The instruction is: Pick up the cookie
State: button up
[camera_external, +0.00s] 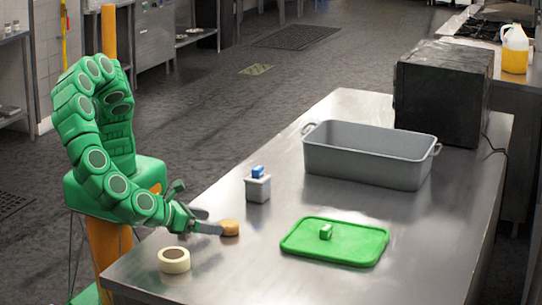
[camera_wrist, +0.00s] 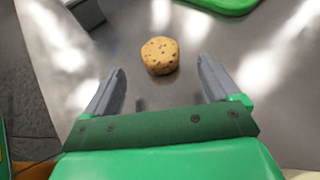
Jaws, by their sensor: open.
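The cookie (camera_external: 230,228) is round and golden brown and lies on the metal table near its left edge. In the wrist view the cookie (camera_wrist: 160,55) shows dark chips and sits ahead of the fingers, midway between their lines. My gripper (camera_external: 207,221) is low over the table, just left of the cookie. In the wrist view my gripper (camera_wrist: 160,78) is open, its two grey fingers wide apart with nothing between them. The cookie lies just beyond the fingertips in that view. I cannot tell the exact height of the fingers above the table.
A tape roll (camera_external: 174,260) lies in front of my gripper. A grey container with a blue top (camera_external: 258,186) stands behind the cookie. A green lid (camera_external: 350,248), a grey bin (camera_external: 358,172) and a black box (camera_external: 442,95) are farther right. The table between cookie and lid is clear.

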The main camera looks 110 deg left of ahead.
aim_at(223, 224)
jog(key=shift+x, duration=2.85)
jog(key=c, duration=1.1)
jog(key=shift+r, duration=0.1)
jog(key=shift+c, duration=0.2)
